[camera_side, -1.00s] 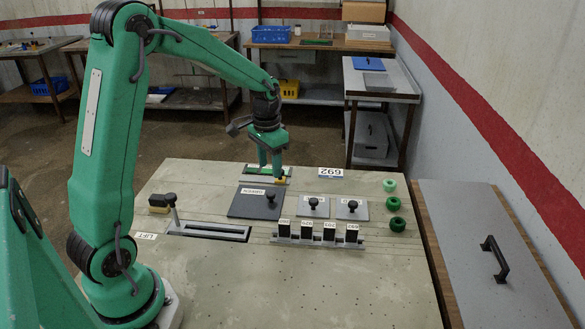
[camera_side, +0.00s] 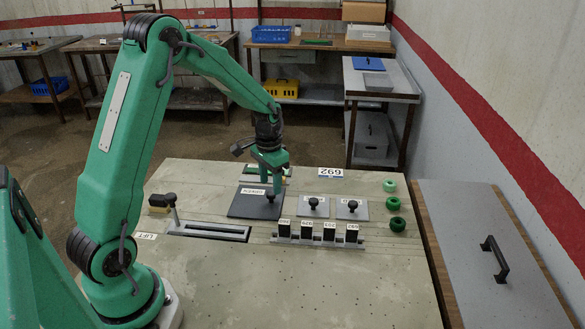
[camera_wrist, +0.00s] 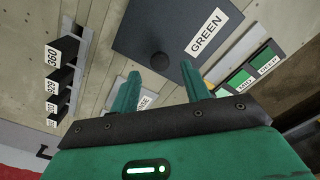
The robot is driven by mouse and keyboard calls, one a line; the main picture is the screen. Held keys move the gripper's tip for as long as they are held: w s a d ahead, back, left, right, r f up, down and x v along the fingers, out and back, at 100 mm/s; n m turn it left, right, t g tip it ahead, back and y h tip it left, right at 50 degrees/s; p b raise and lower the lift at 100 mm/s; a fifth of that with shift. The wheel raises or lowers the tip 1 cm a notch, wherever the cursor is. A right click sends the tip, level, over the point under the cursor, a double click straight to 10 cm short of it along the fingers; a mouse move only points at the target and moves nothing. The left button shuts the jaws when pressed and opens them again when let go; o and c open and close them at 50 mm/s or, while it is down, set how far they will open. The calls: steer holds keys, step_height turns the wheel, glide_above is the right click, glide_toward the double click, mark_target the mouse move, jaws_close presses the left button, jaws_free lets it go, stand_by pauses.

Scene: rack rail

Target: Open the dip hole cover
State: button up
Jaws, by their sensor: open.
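A dark square plate (camera_side: 243,207) lies flat on the bench, with a white label reading GREEN and a black round knob (camera_side: 270,198). It also fills the upper middle of the wrist view (camera_wrist: 150,25), where its knob (camera_wrist: 160,62) shows between my finger tips. I cannot read any label naming the dip hole. My gripper (camera_side: 272,186) is open and empty above the plate's far right part, over the knob; its two green fingers (camera_wrist: 160,72) are spread apart in the wrist view. I cannot tell whether they touch the knob.
Two grey plates with black knobs (camera_side: 314,206) (camera_side: 352,208) lie to the right. In front stands a row of numbered black blocks (camera_side: 303,231). A slotted rail (camera_side: 208,231) with an upright lever lies left. Green knobs (camera_side: 394,204) line the right edge. The bench front is clear.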

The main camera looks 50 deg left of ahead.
mark_target(271, 193)
steer(key=shift+f, duration=1.7)
jaws_close()
